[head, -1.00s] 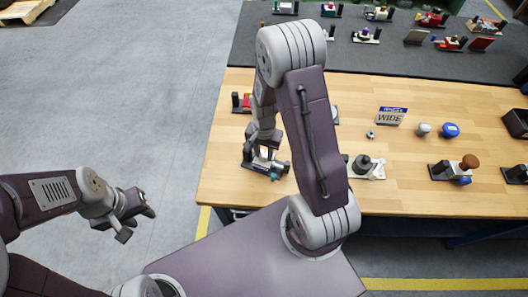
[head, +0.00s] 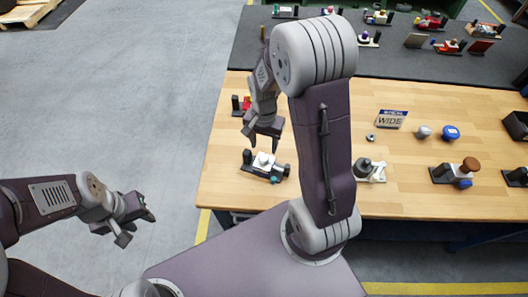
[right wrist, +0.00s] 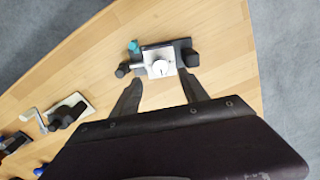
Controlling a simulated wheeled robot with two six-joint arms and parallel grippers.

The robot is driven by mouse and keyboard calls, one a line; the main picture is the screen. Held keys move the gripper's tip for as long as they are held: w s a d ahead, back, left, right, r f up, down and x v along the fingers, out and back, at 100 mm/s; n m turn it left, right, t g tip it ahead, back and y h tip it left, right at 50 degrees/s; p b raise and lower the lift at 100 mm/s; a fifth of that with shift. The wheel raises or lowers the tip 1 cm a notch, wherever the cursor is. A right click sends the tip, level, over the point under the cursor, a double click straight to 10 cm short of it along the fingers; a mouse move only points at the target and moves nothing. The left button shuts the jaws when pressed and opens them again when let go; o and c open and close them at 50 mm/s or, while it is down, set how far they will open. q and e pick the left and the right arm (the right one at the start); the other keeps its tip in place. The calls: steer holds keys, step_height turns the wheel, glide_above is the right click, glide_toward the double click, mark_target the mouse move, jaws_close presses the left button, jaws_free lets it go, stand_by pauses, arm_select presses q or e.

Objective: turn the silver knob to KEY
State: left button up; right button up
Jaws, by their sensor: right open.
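A small valve unit (head: 275,170) with a pale plate and dark end blocks sits at the table's near left. Its silver round knob (right wrist: 161,68) shows from above in the right wrist view, with a thin dark mark on its face. The knob also shows in the head view (head: 263,159). My right gripper (head: 262,143) is open and empty, above the knob and apart from it. In the right wrist view its fingertips (right wrist: 160,80) lie either side of the knob's line. My left gripper (head: 136,226) is open and empty over the floor. No KEY lettering is legible.
A WIDE sign (head: 391,119) stands mid-table. A grey-knobbed unit (head: 369,170), a brown-knobbed unit (head: 460,172) and a blue knob (head: 450,132) lie to the right. A red unit (head: 240,104) sits behind my right gripper. Several units lie on the dark mat (head: 400,65).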

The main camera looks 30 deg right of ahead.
steer(key=shift+r, duration=0.8)
